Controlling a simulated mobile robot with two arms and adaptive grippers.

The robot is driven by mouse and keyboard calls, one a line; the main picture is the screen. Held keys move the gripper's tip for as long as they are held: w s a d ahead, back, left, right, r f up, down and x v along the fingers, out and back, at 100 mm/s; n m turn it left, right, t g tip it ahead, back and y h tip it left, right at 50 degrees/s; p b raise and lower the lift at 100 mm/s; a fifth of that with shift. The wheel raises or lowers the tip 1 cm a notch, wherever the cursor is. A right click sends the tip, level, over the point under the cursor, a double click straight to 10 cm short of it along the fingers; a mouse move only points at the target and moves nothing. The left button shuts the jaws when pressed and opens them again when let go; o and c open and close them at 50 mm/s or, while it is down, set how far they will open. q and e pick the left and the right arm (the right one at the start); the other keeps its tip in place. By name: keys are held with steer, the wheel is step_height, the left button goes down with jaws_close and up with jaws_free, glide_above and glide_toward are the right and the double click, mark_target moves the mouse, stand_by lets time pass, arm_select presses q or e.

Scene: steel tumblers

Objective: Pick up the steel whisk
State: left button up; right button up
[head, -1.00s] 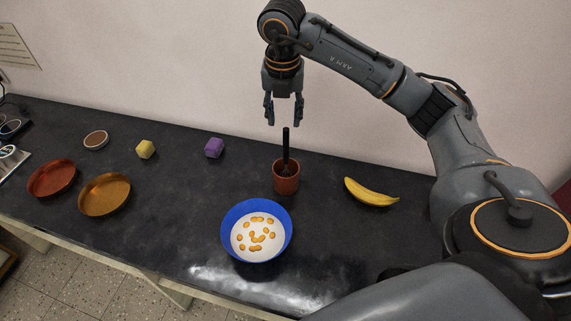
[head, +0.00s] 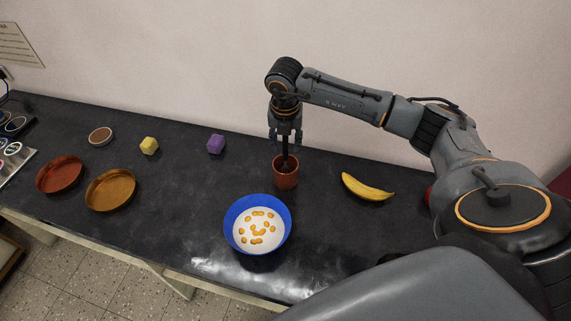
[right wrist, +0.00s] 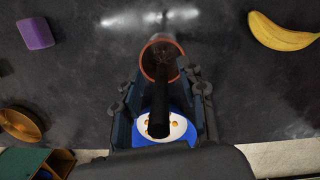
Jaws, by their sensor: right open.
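The whisk (head: 286,164) stands handle-up in a reddish-brown cup (head: 285,178) on the dark counter. Its black handle (right wrist: 160,110) shows in the right wrist view, with its lower end inside the cup (right wrist: 150,65), where the wires are dark and hard to make out. My right gripper (head: 285,141) points down over the cup. Its fingers are open on either side of the handle's upper part, and no grip on it shows. In the head view the fingers hide the handle's top. My left gripper is not in view.
A blue bowl (head: 233,245) with orange bits stands in front of the cup. A banana (head: 367,188) lies to the right. A purple block (head: 216,144), a yellow block (head: 149,146), an orange dish (head: 111,205) and a red dish (head: 60,190) are left. A wall rises behind.

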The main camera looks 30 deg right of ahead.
jaws_close()
steer(key=shift+r, duration=0.1)
